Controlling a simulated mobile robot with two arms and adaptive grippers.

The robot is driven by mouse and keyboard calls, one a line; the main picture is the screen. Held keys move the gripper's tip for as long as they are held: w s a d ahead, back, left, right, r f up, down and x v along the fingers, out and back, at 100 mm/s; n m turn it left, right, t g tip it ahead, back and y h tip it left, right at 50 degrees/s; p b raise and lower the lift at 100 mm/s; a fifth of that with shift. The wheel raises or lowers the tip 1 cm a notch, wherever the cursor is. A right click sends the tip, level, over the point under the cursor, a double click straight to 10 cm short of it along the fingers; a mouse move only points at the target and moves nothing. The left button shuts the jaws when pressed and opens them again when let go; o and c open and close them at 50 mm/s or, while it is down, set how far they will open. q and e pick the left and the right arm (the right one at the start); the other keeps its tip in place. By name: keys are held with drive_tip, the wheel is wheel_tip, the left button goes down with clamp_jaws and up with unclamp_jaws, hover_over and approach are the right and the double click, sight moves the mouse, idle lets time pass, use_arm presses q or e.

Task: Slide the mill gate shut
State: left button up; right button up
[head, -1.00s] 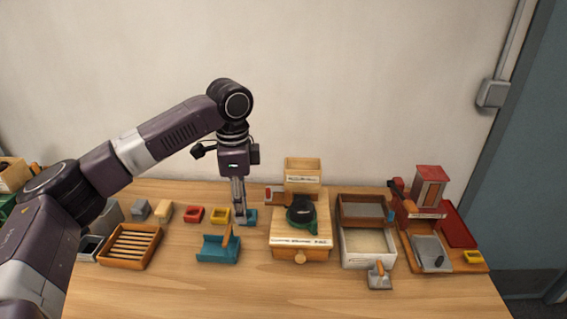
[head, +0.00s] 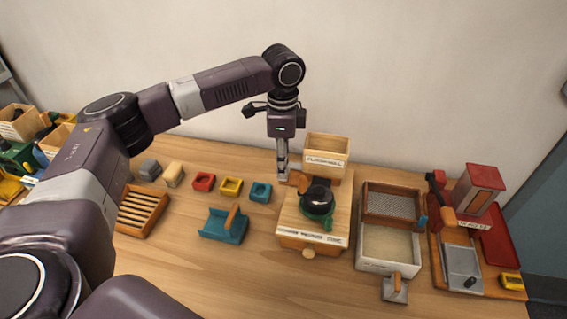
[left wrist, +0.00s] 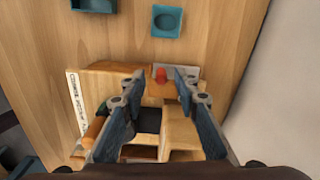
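The wooden mill (head: 287,212) stands mid-table, with a lettered hopper box (head: 327,149) at its back and a dark, green-based part (head: 317,200) on top. In the left wrist view, the gate is a pale plate (left wrist: 188,72) with a red knob (left wrist: 161,74), projecting from the mill's side. My left gripper (head: 282,178) points down at the mill's left side, by the hopper. In the wrist view its fingers (left wrist: 159,80) are spread, with the knob showing between the tips; contact cannot be told. In the head view the gripper largely hides the gate. My right gripper is out of view.
Left of the mill are a teal holder (head: 224,228) and small red (head: 204,181), yellow (head: 231,187) and teal (head: 261,191) trays. To its right are a sieve box (head: 393,204), a white-walled bin (head: 389,266) and a red-topped station (head: 480,187). The front table is clear.

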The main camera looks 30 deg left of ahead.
use_arm(q)
drive_tip(key=shift+w+f, duration=0.1)
drive_tip(key=shift+f, duration=0.7)
clamp_jaws()
